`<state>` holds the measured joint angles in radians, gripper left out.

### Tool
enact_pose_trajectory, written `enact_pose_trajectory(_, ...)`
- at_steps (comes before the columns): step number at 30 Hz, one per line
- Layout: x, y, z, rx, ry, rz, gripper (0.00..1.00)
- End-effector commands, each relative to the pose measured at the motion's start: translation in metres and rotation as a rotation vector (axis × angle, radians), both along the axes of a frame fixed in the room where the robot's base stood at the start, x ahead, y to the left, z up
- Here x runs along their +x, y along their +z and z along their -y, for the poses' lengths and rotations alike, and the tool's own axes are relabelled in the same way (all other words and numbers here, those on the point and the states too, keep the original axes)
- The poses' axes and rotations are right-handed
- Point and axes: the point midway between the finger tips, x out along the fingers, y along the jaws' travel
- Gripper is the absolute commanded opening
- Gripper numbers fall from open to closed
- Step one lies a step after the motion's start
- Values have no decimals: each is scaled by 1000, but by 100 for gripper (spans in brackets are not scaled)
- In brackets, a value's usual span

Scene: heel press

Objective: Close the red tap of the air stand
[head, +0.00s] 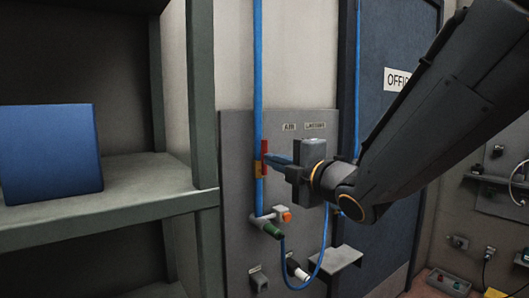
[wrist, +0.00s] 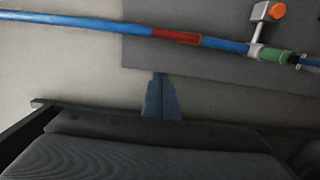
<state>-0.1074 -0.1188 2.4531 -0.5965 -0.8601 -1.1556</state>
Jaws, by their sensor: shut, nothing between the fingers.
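The red tap handle (head: 264,147) is on the vertical blue air pipe (head: 258,60) in front of the grey panel (head: 236,140). A small yellowish part (head: 258,169) shows just below it. In the wrist view the red tap handle (wrist: 176,37) lies along the pipe, in line with it. My gripper (head: 270,159) is shut and empty, its blue fingers pointing left at the tap from the right. In the wrist view the gripper tips (wrist: 160,75) show below the handle with a gap in the picture.
Below the tap are a fitting with an orange knob (head: 286,217), a green coupling (head: 271,231) and a looped blue hose (head: 325,240). A grey bracket (head: 335,262) sticks out lower right. A shelf post (head: 203,100) and a blue box (head: 50,150) stand left.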

Motion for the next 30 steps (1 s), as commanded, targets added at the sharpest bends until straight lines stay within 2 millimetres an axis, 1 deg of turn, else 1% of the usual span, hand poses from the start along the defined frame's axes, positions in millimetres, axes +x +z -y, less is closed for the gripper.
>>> enact_pose_trajectory(5,4,0,-2,1,-1,-3,0)
enact_pose_trajectory(8,13,0,-7,0,0,-4,0)
enact_pose_trajectory(25,87,0,-53,0,0,-5,0)
enact_pose_trajectory(27,95,1,-42,0,-5,-5,0)
enact_pose_trajectory(30,104,1,-33,0,-4,-5,0)
